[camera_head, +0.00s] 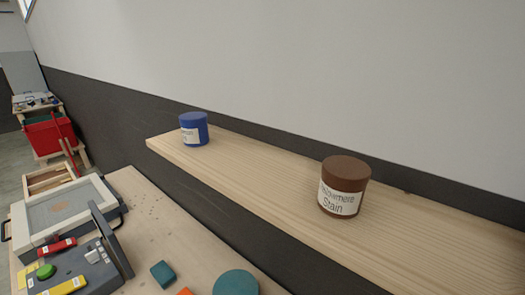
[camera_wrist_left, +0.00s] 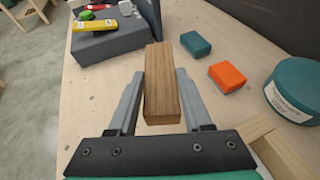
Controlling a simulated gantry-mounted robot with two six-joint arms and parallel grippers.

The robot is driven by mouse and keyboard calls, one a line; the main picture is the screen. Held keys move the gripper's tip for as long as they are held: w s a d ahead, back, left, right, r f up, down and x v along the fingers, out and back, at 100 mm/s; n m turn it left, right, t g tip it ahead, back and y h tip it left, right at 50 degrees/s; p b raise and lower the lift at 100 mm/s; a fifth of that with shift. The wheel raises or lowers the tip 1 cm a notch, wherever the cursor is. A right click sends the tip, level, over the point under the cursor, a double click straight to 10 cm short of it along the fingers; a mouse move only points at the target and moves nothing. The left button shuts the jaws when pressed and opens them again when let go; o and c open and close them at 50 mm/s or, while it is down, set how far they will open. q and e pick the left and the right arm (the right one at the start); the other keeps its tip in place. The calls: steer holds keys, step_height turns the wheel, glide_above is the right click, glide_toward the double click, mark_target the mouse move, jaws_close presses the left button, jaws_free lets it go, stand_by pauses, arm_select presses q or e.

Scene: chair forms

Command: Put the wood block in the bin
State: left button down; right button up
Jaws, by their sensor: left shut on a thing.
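The wood block (camera_wrist_left: 161,85) is a long brown piece with visible grain, in the left wrist view. My left gripper (camera_wrist_left: 160,78) is shut on it, with one grey finger on each side. The block's far end reaches past the fingertips. I cannot tell how high it is above the table. In the head view, neither the block nor either gripper shows. A red bin (camera_head: 48,134) stands on a wooden stand at the far left of the head view. My right gripper is in neither view.
The workbench (camera_head: 160,215) holds teal (camera_wrist_left: 196,44) and orange (camera_wrist_left: 228,76) blocks, a teal can (camera_wrist_left: 295,88) and a grey organizer (camera_wrist_left: 105,44) bearing small items. A wooden-edged box (camera_wrist_left: 268,140) is at lower right. A shelf (camera_head: 260,190) bears blue (camera_head: 194,129) and brown (camera_head: 342,186) cans.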

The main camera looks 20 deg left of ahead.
arm_select(q)
steer(key=w+d+r+m+t+h, duration=0.1)
steer(key=w+d+r+m+h, duration=0.15)
steer(key=d, duration=0.45)
steer(key=w+d+r+m+t+h, duration=0.1)
steer(key=d+r+m+t, duration=0.15)
steer(key=d, duration=0.45)
steer(key=w+d+r+m+t+h, duration=0.1)
steer(key=w+d+r+h, duration=0.15)
steer(key=d, duration=0.45)
steer(key=s+r+p, duration=0.2)
steer(key=r+p, duration=1)
steer(key=p, duration=0.1)
steer(key=s+r+p, duration=0.2)
steer(key=r+p, duration=1)
steer(key=r, duration=0.1)
steer(key=shift+s+r+p, duration=0.3)
steer(key=shift+s+p, duration=0.05)
steer(key=shift+g, duration=0.25)
